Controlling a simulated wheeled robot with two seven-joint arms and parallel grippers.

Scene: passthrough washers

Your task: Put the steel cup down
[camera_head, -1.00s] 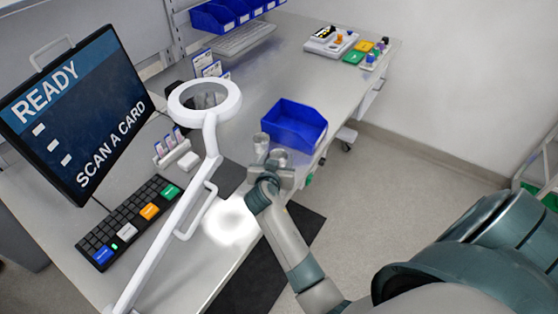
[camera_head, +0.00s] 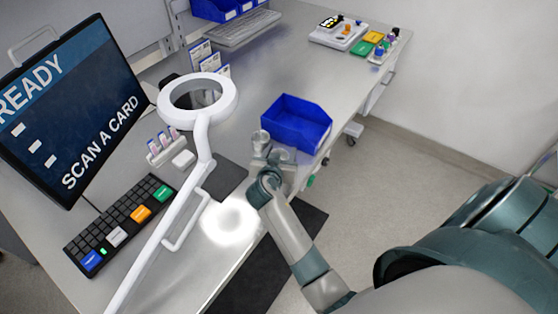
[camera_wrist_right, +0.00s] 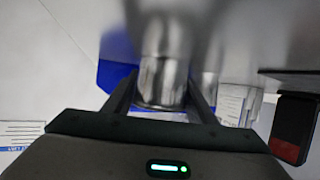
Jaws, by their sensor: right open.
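The steel cup (camera_wrist_right: 160,82) shows in the right wrist view as a shiny upright cylinder between my right gripper's fingers (camera_wrist_right: 162,104). The jaws are open around it. Its upper part is blurred, and small gaps or contact at the fingers cannot be told. In the head view my right gripper (camera_head: 271,154) is over the bench's right side, just in front of the blue bin. The cup is hard to tell from the grey fingers there, and its base is hidden. My left gripper is not in view.
The blue bin (camera_head: 297,123) stands close behind the gripper. A white ring lamp (camera_head: 198,97) and its arm stand to the left. A keyboard (camera_head: 122,222), monitor (camera_head: 73,110) and vial rack (camera_head: 163,146) lie further left.

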